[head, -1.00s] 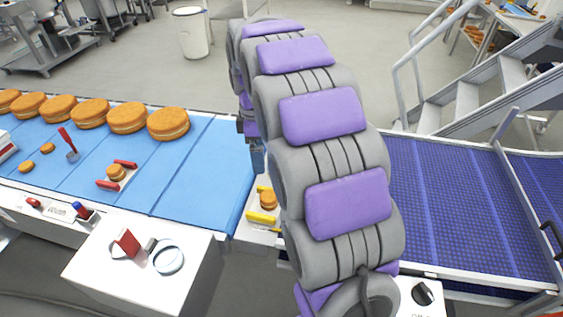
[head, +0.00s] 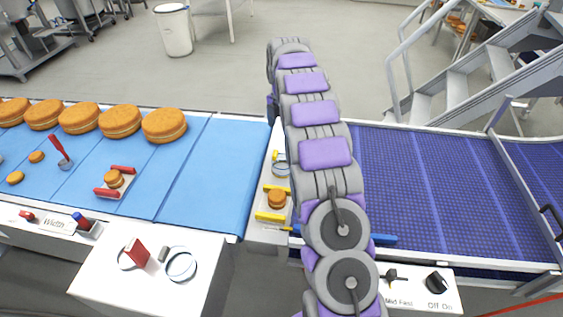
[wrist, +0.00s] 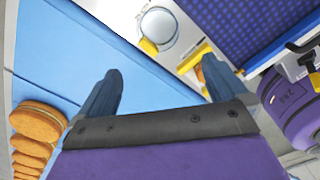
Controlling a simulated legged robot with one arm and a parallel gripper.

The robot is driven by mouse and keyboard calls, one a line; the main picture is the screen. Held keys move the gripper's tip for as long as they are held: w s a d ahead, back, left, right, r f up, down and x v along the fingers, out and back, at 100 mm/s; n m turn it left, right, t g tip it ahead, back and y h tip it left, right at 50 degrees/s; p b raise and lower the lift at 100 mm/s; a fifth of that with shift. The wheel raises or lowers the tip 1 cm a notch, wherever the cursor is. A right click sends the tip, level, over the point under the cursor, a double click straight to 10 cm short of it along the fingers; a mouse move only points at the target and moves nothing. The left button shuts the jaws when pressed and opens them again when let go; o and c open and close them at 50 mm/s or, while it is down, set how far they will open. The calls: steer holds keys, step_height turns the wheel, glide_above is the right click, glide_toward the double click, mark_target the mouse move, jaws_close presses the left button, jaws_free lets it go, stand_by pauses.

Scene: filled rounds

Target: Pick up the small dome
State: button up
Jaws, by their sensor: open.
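A clear, round, dome-like piece (head: 281,168) with a pale rim sits on the narrow white plate between the two belts. I take it for the small dome; its height is hard to judge. In the wrist view it (wrist: 158,25) lies beyond my fingertips, near the top edge, with yellow pieces beside it. My gripper (wrist: 162,68) is open, its two dark blue fingers wide apart and empty. In the head view my gripper is hidden behind my arm.
A small round cake (head: 277,199) sits between yellow bars (head: 270,217) on the same white plate. A blue belt (head: 210,175) with several large cakes (head: 119,121) runs left; a purple belt (head: 430,185) runs right. A control box (head: 145,270) stands in front.

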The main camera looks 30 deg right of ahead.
steer(key=b, duration=0.2)
glide_toward(282, 158)
steer(key=f, duration=0.5)
steer(key=shift+s+f, duration=0.25)
steer(key=shift+w+f+b, duration=0.2)
steer(key=shift+f+b, duration=0.7)
steer(key=shift+f, duration=2.05)
steer(key=shift+c, duration=0.2)
steer(key=c, duration=0.7)
steer(key=shift+r, duration=0.2)
